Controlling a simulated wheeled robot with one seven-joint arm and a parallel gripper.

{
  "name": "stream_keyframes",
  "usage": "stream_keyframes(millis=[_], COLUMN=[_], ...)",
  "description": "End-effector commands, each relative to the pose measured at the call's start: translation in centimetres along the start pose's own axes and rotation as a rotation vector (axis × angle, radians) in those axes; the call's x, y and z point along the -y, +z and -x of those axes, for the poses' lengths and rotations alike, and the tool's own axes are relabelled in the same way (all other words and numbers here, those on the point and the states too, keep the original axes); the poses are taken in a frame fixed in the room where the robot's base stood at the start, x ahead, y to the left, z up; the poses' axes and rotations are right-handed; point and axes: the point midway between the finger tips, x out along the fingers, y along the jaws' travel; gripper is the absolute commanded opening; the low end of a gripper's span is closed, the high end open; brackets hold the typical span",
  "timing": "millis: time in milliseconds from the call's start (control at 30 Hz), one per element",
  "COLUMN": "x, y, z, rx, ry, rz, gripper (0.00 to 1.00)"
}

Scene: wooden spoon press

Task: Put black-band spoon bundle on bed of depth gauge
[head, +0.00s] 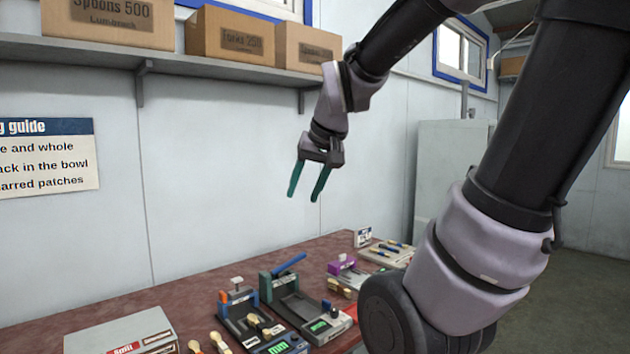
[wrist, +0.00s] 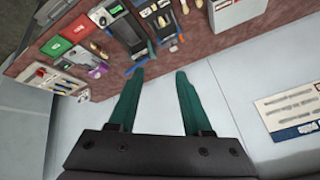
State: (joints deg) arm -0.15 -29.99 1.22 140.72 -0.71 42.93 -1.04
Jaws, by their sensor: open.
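My gripper (head: 304,196) is open and empty, its two green fingers pointing down, high above the back of the table near the wall. In the wrist view its fingers (wrist: 160,76) are apart with nothing between them. Two gauge-like devices with green displays stand on the table: a blue-and-dark one (head: 238,304) with an upright post and a green-grey one (head: 298,303) with a blue lever. I cannot tell surely which is the depth gauge. A spoon bundle (head: 262,324) with a dark band lies at the blue device; whether its band is black is unclear. Small wooden bundles (head: 219,342) lie to its left.
A grey box (head: 121,335) with a red label stands at the table's left. A purple device (head: 341,265) and a tray of banded spoons (head: 398,252) stand at the right. The shelf (head: 190,67) carries cardboard boxes. Red and green boxes show in the wrist view (wrist: 76,29).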

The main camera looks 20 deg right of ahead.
Motion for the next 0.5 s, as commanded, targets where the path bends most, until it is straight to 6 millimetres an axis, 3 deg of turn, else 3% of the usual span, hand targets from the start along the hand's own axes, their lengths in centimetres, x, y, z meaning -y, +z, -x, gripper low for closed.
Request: stream_keyframes(millis=[33,200,500], x=[0.0,-0.1,-0.1], y=[0.9,3.3,4.2], z=[1.8,4.9,5.7], rx=[-0.017,-0.027,-0.025], ry=[-0.017,-0.058,-0.071], rz=[-0.026,-0.09,-0.11], gripper=[0.49,0.49,0.49])
